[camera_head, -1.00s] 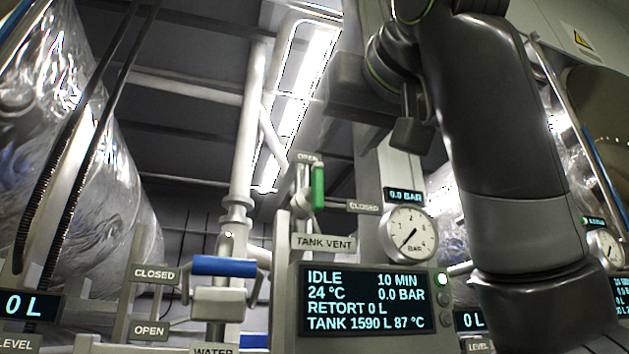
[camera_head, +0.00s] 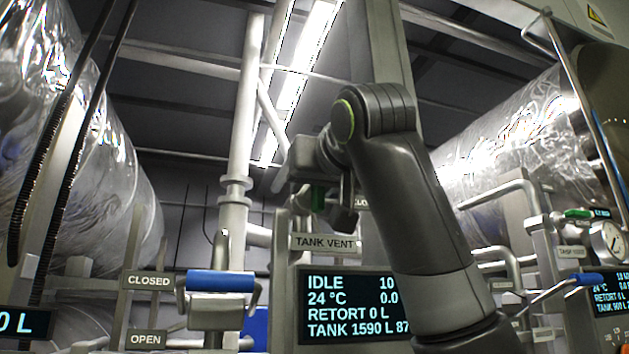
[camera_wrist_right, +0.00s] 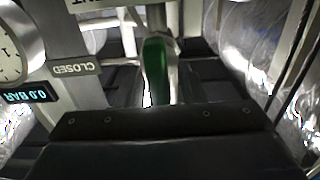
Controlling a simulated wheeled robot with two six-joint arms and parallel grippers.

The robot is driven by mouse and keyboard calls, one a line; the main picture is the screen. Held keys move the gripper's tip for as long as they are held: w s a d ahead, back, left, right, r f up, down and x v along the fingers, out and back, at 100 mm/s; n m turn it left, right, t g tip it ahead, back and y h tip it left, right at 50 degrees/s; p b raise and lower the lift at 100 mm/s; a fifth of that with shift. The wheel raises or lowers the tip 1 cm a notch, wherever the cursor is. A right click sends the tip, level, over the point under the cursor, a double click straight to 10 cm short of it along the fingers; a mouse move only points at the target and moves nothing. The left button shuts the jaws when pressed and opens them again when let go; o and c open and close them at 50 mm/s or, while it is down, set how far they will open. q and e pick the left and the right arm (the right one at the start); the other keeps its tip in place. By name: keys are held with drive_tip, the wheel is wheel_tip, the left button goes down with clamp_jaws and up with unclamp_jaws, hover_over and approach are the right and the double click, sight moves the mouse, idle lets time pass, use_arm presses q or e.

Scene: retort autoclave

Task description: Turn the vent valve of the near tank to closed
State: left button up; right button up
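In the right wrist view, which is upside down, the green handle (camera_wrist_right: 155,70) stands roughly upright, pointing away from the TANK VENT label. The CLOSED label (camera_wrist_right: 74,68) is off to its side. The OPEN label is hidden in the head view. My left gripper is not in view.
A control panel (camera_head: 345,305) sits below the valve. A blue-handled valve (camera_head: 221,281) with CLOSED and OPEN labels is to its left. The gauge (camera_wrist_right: 15,50) is beside the CLOSED label. Wrapped tanks (camera_head: 530,130) and pipes flank the area.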

clamp_jaws()
drive_tip(key=shift+m, duration=0.3)
drive_tip(key=m+b, duration=0.1)
drive_tip(key=m, duration=0.3)
drive_tip(key=m+b, duration=0.1)
drive_tip(key=m, duration=0.4)
drive_tip(key=m+b, duration=0.1)
drive_tip(key=m, duration=0.3)
drive_tip(key=shift+w+d+f, duration=0.1)
drive_tip(key=shift+d+f, duration=0.2)
drive_tip(key=shift+d, duration=0.1)
drive_tip(key=shift+f+m+b, duration=0.1)
drive_tip(key=shift+m+b, duration=0.4)
drive_tip(key=shift+m, duration=1.6)
